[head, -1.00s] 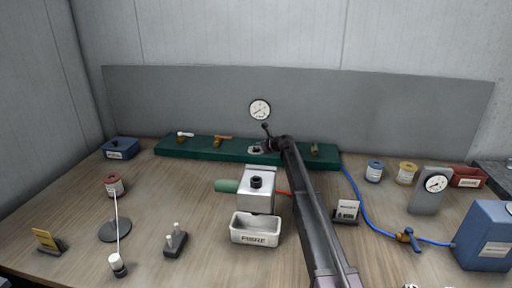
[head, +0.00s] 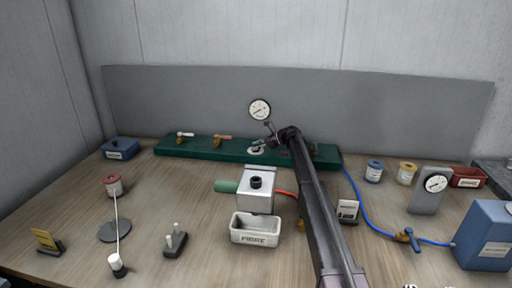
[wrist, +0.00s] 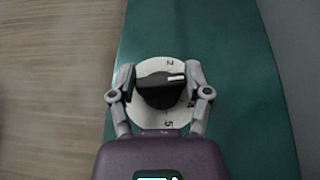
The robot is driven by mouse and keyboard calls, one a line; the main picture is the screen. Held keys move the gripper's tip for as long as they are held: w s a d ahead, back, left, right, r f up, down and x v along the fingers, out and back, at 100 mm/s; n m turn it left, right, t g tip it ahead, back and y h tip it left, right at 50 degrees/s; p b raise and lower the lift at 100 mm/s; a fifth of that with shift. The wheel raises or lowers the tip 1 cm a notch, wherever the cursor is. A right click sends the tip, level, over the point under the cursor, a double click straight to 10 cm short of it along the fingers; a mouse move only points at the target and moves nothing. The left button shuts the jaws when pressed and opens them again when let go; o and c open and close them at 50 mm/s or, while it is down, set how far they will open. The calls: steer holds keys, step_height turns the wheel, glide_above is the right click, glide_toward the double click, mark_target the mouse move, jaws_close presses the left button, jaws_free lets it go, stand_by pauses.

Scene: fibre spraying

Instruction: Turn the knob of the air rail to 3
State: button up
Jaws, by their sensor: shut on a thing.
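The air rail (head: 200,149) is a long green bar along the back of the bench. Its black knob (wrist: 157,92) shows in the wrist view on a round white dial (wrist: 145,118). The knob's white pointer mark faces right and slightly up. Numerals 2, 4 and 5 are visible on the dial; the finger covers the part near the pointer, so I see no 3. My gripper (wrist: 160,86) is shut on the knob, one finger on each side. In the head view my gripper (head: 262,143) is at the rail's middle, the knob mostly hidden.
A round gauge (head: 259,110) is on the grey back panel above the rail. Orange-handled (head: 223,138) and white-handled (head: 185,135) valves sit on the rail to the left. A silver block (head: 257,190) and white fibre tray (head: 255,229) stand in front. A blue hose (head: 362,208) runs right.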

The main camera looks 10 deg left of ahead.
steer(key=shift+w+a+n+g, duration=0.1)
steer(key=shift+n+g, duration=0.5)
steer(key=shift+g, duration=0.1)
steer(key=o, duration=1.2)
steer(key=shift+s+m+t, duration=0.2)
steer(key=shift+m+t, duration=0.2)
